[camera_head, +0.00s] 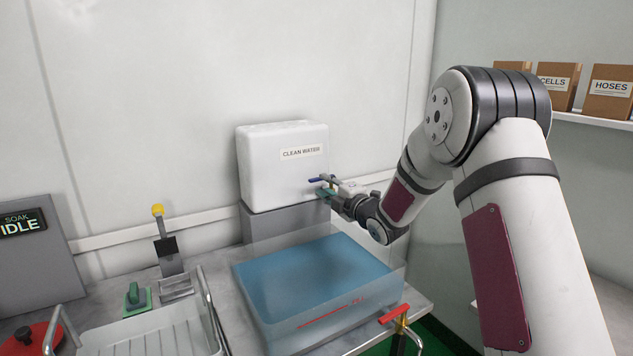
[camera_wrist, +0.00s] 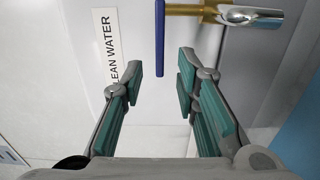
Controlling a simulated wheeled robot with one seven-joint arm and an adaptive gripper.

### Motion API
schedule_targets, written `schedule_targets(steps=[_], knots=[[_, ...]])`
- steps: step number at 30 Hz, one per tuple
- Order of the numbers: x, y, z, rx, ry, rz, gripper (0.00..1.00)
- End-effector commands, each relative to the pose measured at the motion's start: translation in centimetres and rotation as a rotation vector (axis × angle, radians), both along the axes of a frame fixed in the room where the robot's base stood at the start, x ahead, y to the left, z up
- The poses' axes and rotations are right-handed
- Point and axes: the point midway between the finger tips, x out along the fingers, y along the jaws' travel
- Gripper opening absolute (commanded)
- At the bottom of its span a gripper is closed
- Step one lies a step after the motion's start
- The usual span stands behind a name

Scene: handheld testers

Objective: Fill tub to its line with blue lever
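The clear tub (camera_head: 242,290) holds blue water (camera_head: 315,270). A red fill line (camera_head: 325,316) marks its front wall; the water surface looks near or slightly above it, though the angle makes this uncertain. The white clean water tank (camera_head: 262,172) stands behind the tub. Its blue lever (camera_head: 318,180) also shows in the wrist view (camera_wrist: 160,38), lying crosswise to the brass and chrome tap (camera_wrist: 243,14). No stream is visible. My gripper (camera_head: 327,191) is open at the tap. In the wrist view its fingertips (camera_wrist: 160,72) flank the lever's end with gaps on both sides.
A red-handled tap (camera_head: 395,314) sits at the tub's front right corner. Left are a white basket (camera_head: 150,335), a yellow-knobbed lever (camera_head: 165,240), a green switch (camera_head: 136,298) and a panel reading SOAK IDLE (camera_head: 22,222). Boxes (camera_head: 608,92) stand on the right shelf.

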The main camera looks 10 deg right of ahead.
Motion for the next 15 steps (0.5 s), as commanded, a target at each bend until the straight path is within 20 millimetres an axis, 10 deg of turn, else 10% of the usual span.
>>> schedule_targets(steps=[15], knots=[[5.5,1.8,-0.1,0.000,0.001,0.000,0.28]])
